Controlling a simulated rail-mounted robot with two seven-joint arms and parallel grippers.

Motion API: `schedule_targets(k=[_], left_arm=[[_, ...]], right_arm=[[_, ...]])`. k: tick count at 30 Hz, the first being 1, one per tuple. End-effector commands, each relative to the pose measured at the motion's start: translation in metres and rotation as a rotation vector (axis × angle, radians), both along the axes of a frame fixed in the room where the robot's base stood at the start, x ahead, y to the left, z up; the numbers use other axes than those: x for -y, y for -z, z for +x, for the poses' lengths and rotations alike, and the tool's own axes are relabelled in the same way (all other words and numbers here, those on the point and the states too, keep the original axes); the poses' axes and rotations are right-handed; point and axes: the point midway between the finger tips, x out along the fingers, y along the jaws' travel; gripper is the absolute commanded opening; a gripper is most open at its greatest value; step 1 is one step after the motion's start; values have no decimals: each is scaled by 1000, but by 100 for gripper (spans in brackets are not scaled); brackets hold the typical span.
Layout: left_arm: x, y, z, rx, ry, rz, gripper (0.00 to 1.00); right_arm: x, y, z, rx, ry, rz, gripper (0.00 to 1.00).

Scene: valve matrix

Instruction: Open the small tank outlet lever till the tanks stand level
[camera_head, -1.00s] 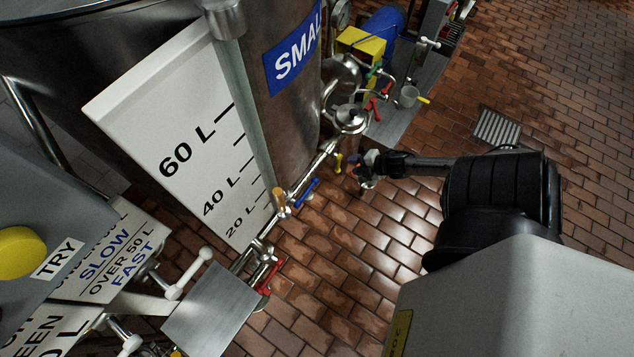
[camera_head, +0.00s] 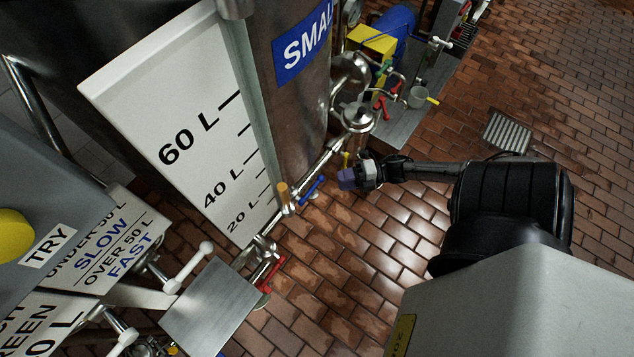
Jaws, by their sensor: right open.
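The small tank (camera_head: 287,110) is a steel cylinder with a blue "SMAL…" label, its end cut off by the frame. A pipe runs from its foot down to the left. On this pipe are a yellow lever (camera_head: 346,158), a blue lever (camera_head: 312,190) and a red lever (camera_head: 272,274); I cannot tell which is the outlet lever. A white level board (camera_head: 150,85) reads 60, 40 and 20 L. My right gripper (camera_head: 347,180) is open, just right of the blue lever and below the yellow one, apart from the blue one. My left gripper is not in view.
A metal plate (camera_head: 212,306) and white-handled levers (camera_head: 188,268) stand at lower left, beside signs and a yellow button (camera_head: 14,236). A bench (camera_head: 412,118) with a cup and a blue-yellow pump stands at the back. The tiled floor (camera_head: 400,222) around my right arm is clear.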

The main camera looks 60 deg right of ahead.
Motion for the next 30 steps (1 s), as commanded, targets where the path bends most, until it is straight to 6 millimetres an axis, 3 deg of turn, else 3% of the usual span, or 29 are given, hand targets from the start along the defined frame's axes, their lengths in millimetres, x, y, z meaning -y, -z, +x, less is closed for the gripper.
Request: schedule_targets(k=[6,15,30], left_arm=[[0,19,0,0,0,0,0],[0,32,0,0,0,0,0],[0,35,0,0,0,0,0]], right_arm=[[-23,8,34,2,-1,0,40],[-43,12,64,1,0,1,40],[-49,12,72,-2,1,1,40]])
